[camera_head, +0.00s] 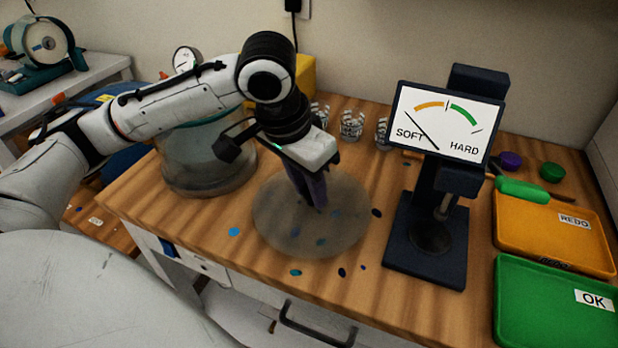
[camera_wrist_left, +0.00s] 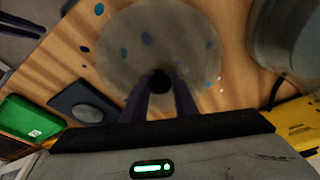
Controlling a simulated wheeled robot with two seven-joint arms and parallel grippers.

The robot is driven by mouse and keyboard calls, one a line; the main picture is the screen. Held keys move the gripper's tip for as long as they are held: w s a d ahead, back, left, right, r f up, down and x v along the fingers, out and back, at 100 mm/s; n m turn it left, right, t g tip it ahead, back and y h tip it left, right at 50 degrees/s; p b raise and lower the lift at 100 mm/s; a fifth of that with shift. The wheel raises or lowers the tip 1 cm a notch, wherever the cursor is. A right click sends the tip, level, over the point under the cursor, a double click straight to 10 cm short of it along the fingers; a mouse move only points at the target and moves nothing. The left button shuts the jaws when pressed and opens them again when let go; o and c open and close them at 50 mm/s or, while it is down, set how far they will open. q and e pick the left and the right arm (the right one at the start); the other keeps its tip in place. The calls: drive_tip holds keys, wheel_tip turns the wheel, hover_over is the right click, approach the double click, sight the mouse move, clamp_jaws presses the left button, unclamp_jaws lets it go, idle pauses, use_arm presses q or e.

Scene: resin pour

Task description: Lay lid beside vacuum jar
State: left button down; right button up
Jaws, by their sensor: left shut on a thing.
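The lid (camera_head: 345,222) is a round, see-through grey disc low over the wooden bench, to the right of the vacuum jar. Blue spots show through it. The lid also shows in the wrist view (camera_wrist_left: 190,45), with a dark knob (camera_wrist_left: 160,80) at its middle. My left gripper (camera_head: 317,203) points down at the lid's middle and is shut on the knob. I cannot tell whether the lid touches the bench. The vacuum jar (camera_head: 185,165) is a wide, clear vessel at the bench's left, partly hidden behind my left arm. My right gripper is out of view.
A dark hardness tester (camera_head: 425,245) with a SOFT/HARD dial (camera_head: 447,122) stands right of the lid. An orange REDO tray (camera_head: 530,225) and a green OK tray (camera_head: 545,305) lie at the right. Blue spots mark the bench front.

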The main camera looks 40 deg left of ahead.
use_arm(q)
drive_tip(key=shift+f, duration=0.6)
idle(0.4)
drive_tip(key=c, duration=1.3)
unclamp_jaws()
drive_tip(key=shift+c, duration=0.2)
wheel_tip(320, 180, up, 6)
drive_tip(key=p, duration=0.7)
drive_tip(key=shift+f, duration=0.15)
drive_tip(key=shift+r, duration=1.15)
